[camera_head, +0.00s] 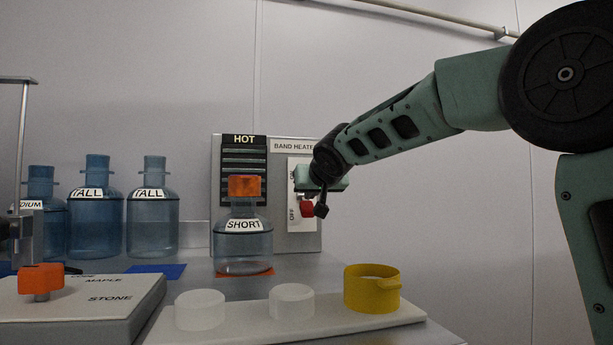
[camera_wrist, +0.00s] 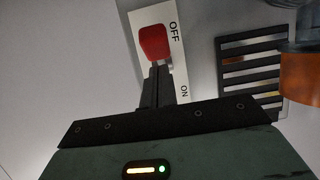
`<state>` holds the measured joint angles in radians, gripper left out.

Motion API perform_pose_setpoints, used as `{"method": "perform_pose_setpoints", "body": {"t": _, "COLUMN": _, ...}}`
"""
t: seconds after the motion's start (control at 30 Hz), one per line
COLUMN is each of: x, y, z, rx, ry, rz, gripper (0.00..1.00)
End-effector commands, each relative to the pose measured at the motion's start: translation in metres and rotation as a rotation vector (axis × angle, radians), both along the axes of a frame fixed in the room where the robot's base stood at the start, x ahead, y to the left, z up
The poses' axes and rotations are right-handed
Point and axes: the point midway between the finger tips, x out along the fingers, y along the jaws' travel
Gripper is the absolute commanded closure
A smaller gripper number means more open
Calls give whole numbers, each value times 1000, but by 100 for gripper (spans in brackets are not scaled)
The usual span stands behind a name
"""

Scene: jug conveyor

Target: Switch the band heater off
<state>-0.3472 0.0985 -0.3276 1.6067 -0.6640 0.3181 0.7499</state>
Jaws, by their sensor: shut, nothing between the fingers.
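The band heater panel (camera_head: 232,225) is a grey box at the back with a "BAND HEATER" label. A white switch plate (camera_head: 293,175) on it has ON at the top and OFF at the bottom. The red switch handle (camera_head: 307,209) sits at the OFF end. In the wrist view the red handle (camera_wrist: 154,42) is beside the word OFF, away from ON. My gripper (camera_head: 321,210) is in front of the plate with its fingers shut and empty. In the wrist view my fingertips (camera_wrist: 160,68) end right at the handle's edge; I cannot tell whether they touch.
A "SHORT" jug (camera_head: 243,250) with an orange cap stands just left of my gripper, before the dark slats marked HOT (camera_head: 243,155). Blue TALL jugs (camera_head: 153,215) stand further left. A white tray (camera_head: 240,325) with a yellow ring (camera_head: 372,298) lies in front.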

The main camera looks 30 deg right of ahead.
Motion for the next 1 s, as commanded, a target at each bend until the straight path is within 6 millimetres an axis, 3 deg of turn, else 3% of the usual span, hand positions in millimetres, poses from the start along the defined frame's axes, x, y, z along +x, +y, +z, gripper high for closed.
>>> {"method": "perform_pose_setpoints", "body": {"t": 0.83, "x": 14, "y": -3, "z": 8, "rx": 0, "ry": 2, "rz": 0, "gripper": 100}}
{"method": "perform_pose_setpoints", "body": {"t": 1.0, "x": 15, "y": -4, "z": 19, "rx": 1, "ry": 1, "rz": 0, "gripper": 100}}
